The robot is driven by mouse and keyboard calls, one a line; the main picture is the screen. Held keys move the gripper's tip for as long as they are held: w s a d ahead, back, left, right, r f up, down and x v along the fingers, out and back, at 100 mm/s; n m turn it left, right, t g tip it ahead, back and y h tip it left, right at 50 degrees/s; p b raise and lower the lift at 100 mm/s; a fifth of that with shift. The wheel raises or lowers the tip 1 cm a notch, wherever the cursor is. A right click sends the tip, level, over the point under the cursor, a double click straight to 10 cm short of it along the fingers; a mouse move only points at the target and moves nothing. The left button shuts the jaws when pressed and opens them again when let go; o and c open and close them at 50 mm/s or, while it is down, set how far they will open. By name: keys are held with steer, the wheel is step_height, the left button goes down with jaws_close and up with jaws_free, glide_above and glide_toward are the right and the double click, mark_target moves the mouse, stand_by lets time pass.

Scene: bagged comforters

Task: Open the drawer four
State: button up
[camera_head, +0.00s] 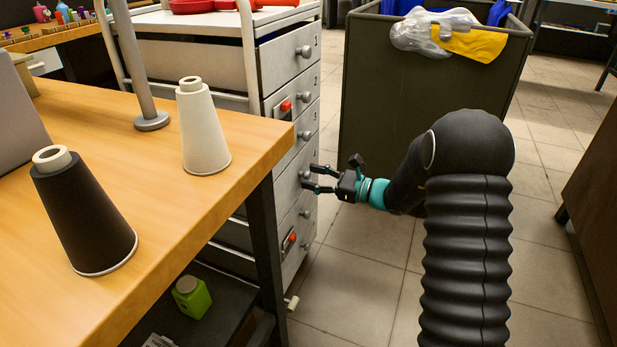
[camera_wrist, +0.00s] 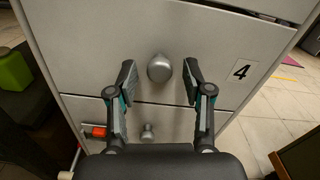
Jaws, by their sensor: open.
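The drawer unit (camera_head: 262,42) is a pale grey cabinet with a column of numbered drawers, each with a round knob. Drawer four (camera_wrist: 215,45) fills the wrist view, with a "4" label to the right of its knob (camera_wrist: 160,68). Its front looks flush with the cabinet. My gripper (camera_wrist: 158,82) is open, with one finger on each side of that knob and a gap on both sides. In the head view my gripper (camera_head: 312,180) is at the drawer fronts, low on the unit. The knob is partly hidden there by the fingers.
A wooden table (camera_head: 130,130) with a black cone (camera_head: 85,215) and a white cone (camera_head: 202,130) stands left of the unit. A dark bin (camera_head: 400,90) stands behind my gripper. A lower drawer has a red latch (camera_wrist: 97,132). Tiled floor (camera_head: 345,270) before the drawers is clear.

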steer(key=shift+x, duration=0.85)
jaws_close()
